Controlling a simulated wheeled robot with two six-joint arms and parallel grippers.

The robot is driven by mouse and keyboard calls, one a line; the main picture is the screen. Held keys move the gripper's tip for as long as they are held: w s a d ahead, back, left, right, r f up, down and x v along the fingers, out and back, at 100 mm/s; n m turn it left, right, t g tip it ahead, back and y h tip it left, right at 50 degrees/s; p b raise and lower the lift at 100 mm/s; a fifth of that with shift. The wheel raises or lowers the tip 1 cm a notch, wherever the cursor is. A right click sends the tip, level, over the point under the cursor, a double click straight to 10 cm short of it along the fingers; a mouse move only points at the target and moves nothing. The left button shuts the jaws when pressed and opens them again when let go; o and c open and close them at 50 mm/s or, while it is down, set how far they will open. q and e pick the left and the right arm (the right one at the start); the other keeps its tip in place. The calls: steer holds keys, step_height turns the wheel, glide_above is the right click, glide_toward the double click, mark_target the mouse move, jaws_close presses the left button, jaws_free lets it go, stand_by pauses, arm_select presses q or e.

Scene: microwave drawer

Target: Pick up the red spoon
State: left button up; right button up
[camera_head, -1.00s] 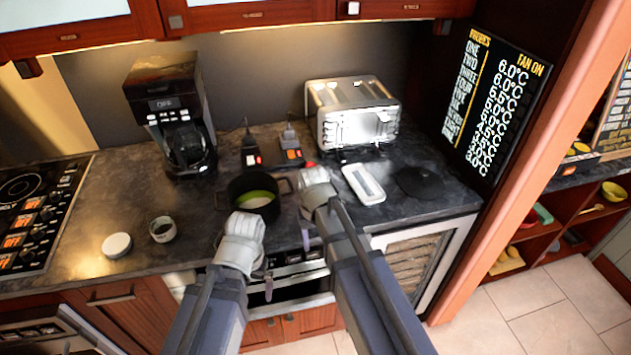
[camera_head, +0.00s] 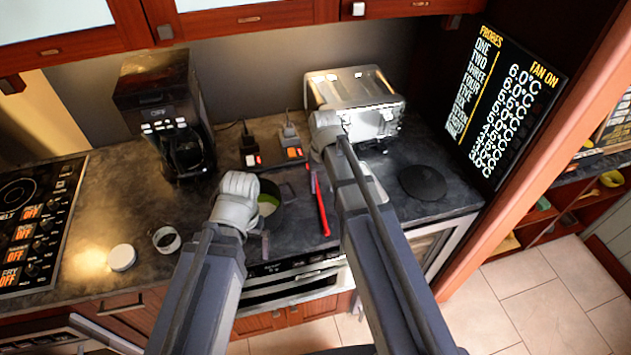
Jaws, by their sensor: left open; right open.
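The red spoon (camera_head: 321,204) lies on the dark countertop, its long handle running towards the counter's front edge, between my two arms. My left gripper (camera_head: 265,243) is open near the counter's front edge, left of the spoon and mostly hidden by its own wrist. My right gripper (camera_head: 323,138) is open above the back of the counter, just beyond the spoon's far end and in front of the toaster; its fingers are largely hidden. I see no contact between either gripper and the spoon.
A dark pot (camera_head: 284,213) stands beside my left wrist. A toaster (camera_head: 352,90), a coffee maker (camera_head: 165,115) and a power strip (camera_head: 270,160) line the back. A black disc (camera_head: 422,181) lies right, a small cup (camera_head: 166,240) and white lid (camera_head: 122,257) left.

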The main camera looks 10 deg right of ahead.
mark_target(321, 202)
steer(key=shift+w+f, duration=0.1)
steer(key=shift+w, duration=0.15)
steer(key=shift+s, duration=0.2)
steer(key=shift+f+b, duration=0.25)
steer(key=shift+b, duration=0.2)
step_height(321, 202, down, 2)
steer(key=shift+w+f+b, duration=0.1)
steer(key=shift+w+b, duration=0.05)
steer(key=shift+b, duration=0.8)
arm_select(q)
step_height(321, 202, down, 3)
steer(key=shift+w+r, duration=0.1)
steer(key=shift+r, duration=0.05)
step_height(321, 202, down, 5)
steer(key=b, duration=0.5)
arm_select(e)
steer(key=f, duration=0.5)
steer(key=shift+w+a, duration=0.2)
steer(key=shift+r, duration=0.1)
steer(key=shift+c, duration=0.2)
jaws_close()
